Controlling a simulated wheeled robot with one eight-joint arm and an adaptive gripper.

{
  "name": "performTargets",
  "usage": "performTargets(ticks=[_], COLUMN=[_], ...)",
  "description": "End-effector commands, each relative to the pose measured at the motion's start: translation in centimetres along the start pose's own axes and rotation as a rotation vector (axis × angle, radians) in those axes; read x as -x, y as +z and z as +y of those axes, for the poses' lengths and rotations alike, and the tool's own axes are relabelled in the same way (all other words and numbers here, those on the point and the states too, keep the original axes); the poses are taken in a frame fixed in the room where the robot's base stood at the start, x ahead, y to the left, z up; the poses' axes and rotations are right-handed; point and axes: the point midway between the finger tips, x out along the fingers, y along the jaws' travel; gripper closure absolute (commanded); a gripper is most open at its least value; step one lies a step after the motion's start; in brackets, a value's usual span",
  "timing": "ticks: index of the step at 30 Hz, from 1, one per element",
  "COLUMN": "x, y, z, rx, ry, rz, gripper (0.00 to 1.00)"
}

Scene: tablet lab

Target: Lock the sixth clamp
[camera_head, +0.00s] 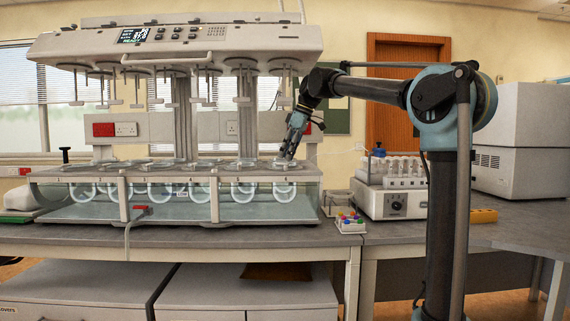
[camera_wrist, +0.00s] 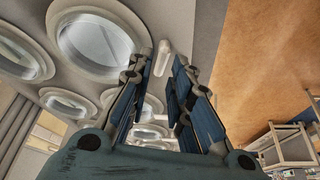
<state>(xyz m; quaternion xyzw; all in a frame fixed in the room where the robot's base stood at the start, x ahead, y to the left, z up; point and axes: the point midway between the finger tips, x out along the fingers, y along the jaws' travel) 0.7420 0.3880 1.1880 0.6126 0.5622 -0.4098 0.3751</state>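The dissolution tester (camera_head: 185,45) stands on the bench, with paddle shafts hanging from its head above the vessel plate (camera_head: 130,171) of its clear water bath. My gripper (camera_head: 290,152) points down at the right end of the plate, just above the rightmost front vessel (camera_head: 284,189). In the wrist view my gripper (camera_wrist: 163,82) has its two blue-padded fingers apart. A small pale elongated piece (camera_wrist: 163,57), which looks like a clamp, shows between the fingertips, beside a round vessel rim (camera_wrist: 137,30). I cannot tell whether the fingers touch it, or its lock state.
Beside the bath are a white rack with coloured caps (camera_head: 350,222) and a stirrer unit holding bottles (camera_head: 395,203). A white instrument (camera_head: 520,145) stands at the right. A yellow object (camera_head: 483,215) lies on the bench.

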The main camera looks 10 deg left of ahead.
Motion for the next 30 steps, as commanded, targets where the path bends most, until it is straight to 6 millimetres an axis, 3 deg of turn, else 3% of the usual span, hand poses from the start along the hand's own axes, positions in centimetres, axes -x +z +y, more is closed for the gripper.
performTargets(ticks=[9,18,19,21,30], x=[-3.2,-3.4,-3.4,-3.4,-3.4], y=[0.0,0.0,0.0,0.0,0.0], z=[0.0,0.0,0.0,0.0,0.1], rx=[0.001,0.0,0.0,0.0,-0.008], ry=[0.0,0.0,0.0,0.0,0.005], rz=[0.0,0.0,0.0,0.0,0.001], gripper=[0.81,0.81,0.83,0.99,1.0])
